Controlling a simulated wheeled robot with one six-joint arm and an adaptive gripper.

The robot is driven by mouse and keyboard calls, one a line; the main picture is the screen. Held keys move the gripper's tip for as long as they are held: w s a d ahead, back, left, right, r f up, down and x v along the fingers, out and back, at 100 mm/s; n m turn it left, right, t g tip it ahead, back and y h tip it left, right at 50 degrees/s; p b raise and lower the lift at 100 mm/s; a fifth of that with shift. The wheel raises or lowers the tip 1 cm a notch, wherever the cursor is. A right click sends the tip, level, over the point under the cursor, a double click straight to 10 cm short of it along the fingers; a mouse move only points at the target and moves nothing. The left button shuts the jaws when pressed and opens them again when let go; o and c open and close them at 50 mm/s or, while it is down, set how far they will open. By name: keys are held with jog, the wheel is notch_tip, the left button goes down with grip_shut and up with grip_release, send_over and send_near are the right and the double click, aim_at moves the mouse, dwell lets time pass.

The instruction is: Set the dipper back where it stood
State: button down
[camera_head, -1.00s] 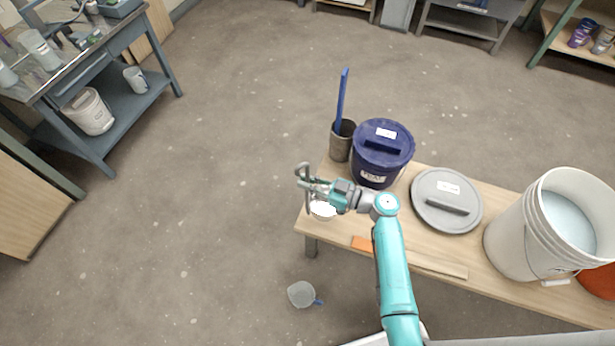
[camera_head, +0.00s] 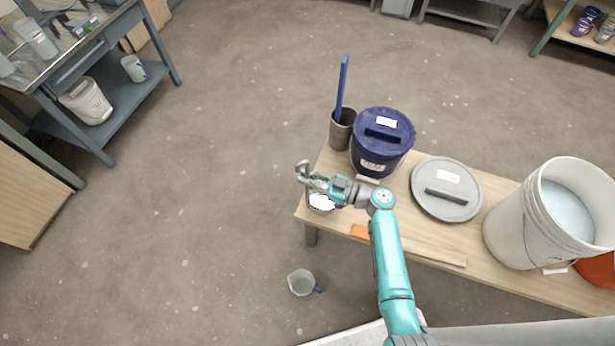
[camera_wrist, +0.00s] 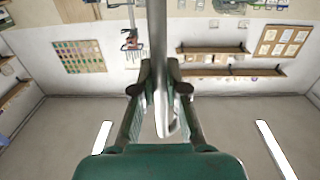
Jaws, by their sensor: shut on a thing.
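My gripper (camera_head: 309,179) is over the left end of the wooden bench (camera_head: 335,218), pointing left. It is shut on a thin grey metal rod (camera_wrist: 157,35), which seems to be the dipper's handle. In the wrist view the rod runs between the two fingers.
On the bench are a grey pot (camera_head: 341,131) with a blue stick (camera_head: 342,85), a dark blue lidded bucket (camera_head: 381,148), a grey lid (camera_head: 446,190) and a large white bucket (camera_head: 520,232). A pale cup (camera_head: 301,282) lies on the floor.

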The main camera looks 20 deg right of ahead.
jog(key=shift+f, duration=0.45)
jog(key=shift+c, duration=1.6)
grip_release()
jog(key=shift+d, duration=0.1)
jog(key=shift+s+d, duration=0.15)
jog(key=v, duration=1.4)
dwell(1.2)
jog(key=shift+s+d, duration=0.15)
jog(key=shift+d, duration=0.05)
dwell(0.3)
jog(key=shift+f, duration=0.1)
